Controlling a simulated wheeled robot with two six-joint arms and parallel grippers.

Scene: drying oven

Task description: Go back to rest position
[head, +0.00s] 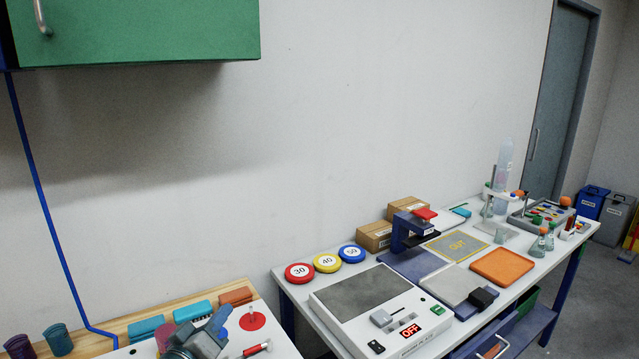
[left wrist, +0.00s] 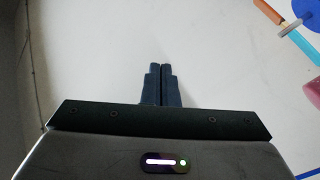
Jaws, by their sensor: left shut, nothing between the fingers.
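My left gripper (head: 221,318) shows at the bottom of the head view, over the white left table. In the left wrist view its two dark fingers (left wrist: 160,68) lie side by side, closed and empty, with a plain pale surface beyond them. My right gripper shows in neither view.
Around the left gripper are blue racks (head: 146,328), a red disc (head: 252,321) with a pin and a red-tipped tool (head: 257,349). Dark cups (head: 58,340) stand left. A green cabinet (head: 140,32) hangs above. The right bench holds a device marked OFF (head: 409,331) and an orange tray (head: 502,266).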

